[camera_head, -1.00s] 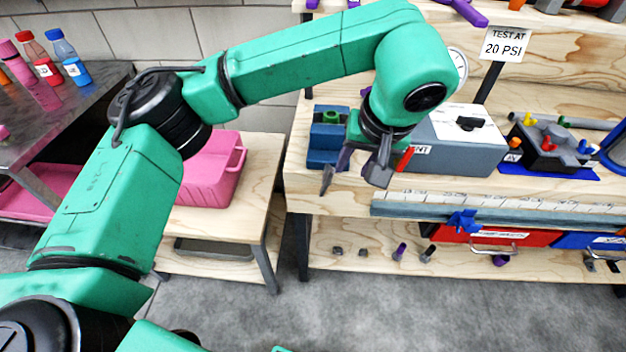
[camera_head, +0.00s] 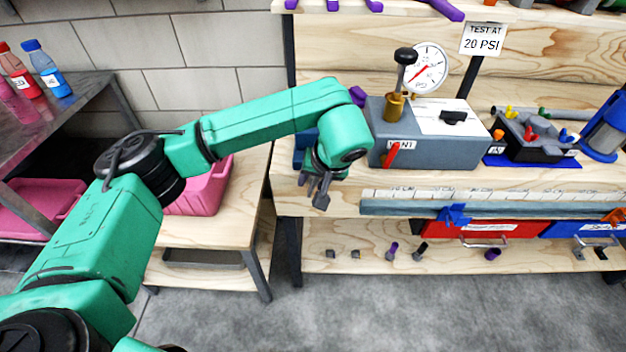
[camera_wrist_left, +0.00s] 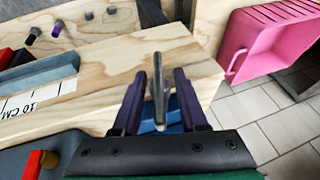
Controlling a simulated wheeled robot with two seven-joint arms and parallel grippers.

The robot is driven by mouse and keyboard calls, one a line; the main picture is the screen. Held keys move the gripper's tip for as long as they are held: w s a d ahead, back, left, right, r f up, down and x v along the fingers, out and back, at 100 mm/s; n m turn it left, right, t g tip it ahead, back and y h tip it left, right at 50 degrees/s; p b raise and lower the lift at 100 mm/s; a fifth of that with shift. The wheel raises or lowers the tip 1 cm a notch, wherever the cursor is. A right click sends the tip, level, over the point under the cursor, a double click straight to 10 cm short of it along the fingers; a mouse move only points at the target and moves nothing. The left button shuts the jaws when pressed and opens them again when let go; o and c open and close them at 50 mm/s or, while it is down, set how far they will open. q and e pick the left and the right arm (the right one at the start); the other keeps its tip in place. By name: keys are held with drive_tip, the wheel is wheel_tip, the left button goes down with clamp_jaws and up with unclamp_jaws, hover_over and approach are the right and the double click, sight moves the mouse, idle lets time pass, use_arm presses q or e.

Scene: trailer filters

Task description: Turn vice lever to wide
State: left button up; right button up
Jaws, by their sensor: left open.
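The blue vice (camera_head: 302,148) stands at the left end of the workbench, mostly hidden behind my left wrist in the head view. Part of its blue body (camera_wrist_left: 174,120) shows low between the fingers in the left wrist view. My left gripper (camera_head: 313,186) is open and points down at the bench's front left corner. In the left wrist view, a grey bar (camera_wrist_left: 158,92), which looks like the vice lever, lies between the two dark purple fingers (camera_wrist_left: 158,76). I cannot tell whether either finger touches it. My right gripper is out of view.
A grey box (camera_head: 440,140) with a red lever, a brass valve and a gauge (camera_head: 426,68) stands right of my wrist. A ruler rail (camera_head: 480,207) runs along the bench's front edge. A pink bin (camera_head: 205,190) sits on the lower table at left.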

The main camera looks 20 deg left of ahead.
use_arm(q)
clamp_jaws()
